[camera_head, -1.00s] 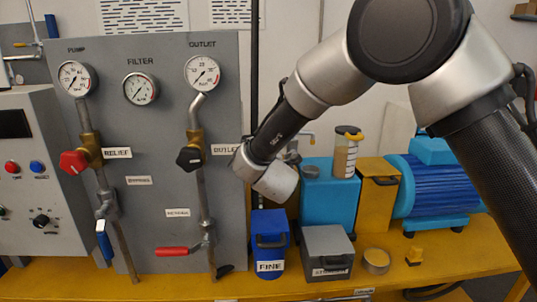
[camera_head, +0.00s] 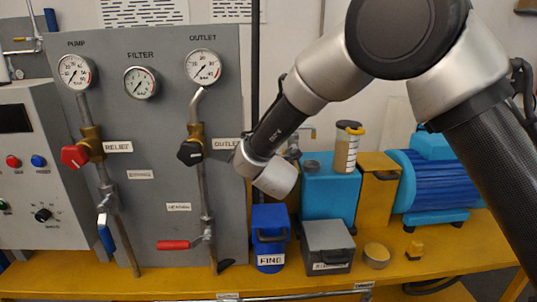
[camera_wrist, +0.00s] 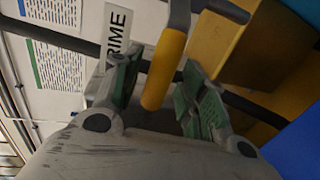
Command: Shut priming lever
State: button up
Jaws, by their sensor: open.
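The priming lever's yellow handle (camera_wrist: 163,68) is in the wrist view, hanging from a grey metal arm (camera_wrist: 179,15) next to a white label reading PRIME (camera_wrist: 117,35). My gripper (camera_wrist: 158,70) is open, with one green-padded finger on each side of the yellow handle. The handle reaches down between the fingers; I cannot tell whether either pad touches it. In the head view my wrist (camera_head: 272,176) is in front of the panel's right edge, and the fingers and most of the lever are hidden behind it.
The grey panel (camera_head: 150,225) with gauges and valve handles stands at left. A blue FINE container (camera_head: 270,222), a grey box (camera_head: 328,236), a light-blue box (camera_head: 330,185), a yellow box (camera_head: 379,190) and a blue motor (camera_head: 432,185) crowd the yellow bench (camera_head: 120,282) around my wrist.

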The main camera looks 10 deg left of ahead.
jog(key=v, duration=1.2)
jog(key=w+d+r+m+g, duration=0.1)
jog(key=d+r+m+g, duration=0.15)
jog(key=d, duration=0.45)
jog(key=w+d+r+m+g+y, duration=0.1)
jog(key=d+r+m, duration=0.25)
jog(key=d, duration=0.35)
jog(key=w+d+r+m+g, duration=0.1)
jog(key=w+d+r+m, duration=0.1)
jog(key=d+r, duration=0.35)
jog(key=s+d+f+m+g+h, duration=0.2)
jog(key=s+d+m, duration=0.5)
jog(key=s+d, duration=0.6)
jog(key=s+d+f+m+g+h, duration=0.2)
jog(key=s+d+m, duration=0.4)
jog(key=s+d, duration=0.7)
jog(key=d+g+h, duration=0.1)
jog(key=d+g, duration=0.1)
jog(key=d, duration=0.4)
jog(key=shift+d+f+m+h, duration=0.15)
jog(key=shift+f+m+h, duration=0.05)
jog(key=shift+m+h, duration=0.2)
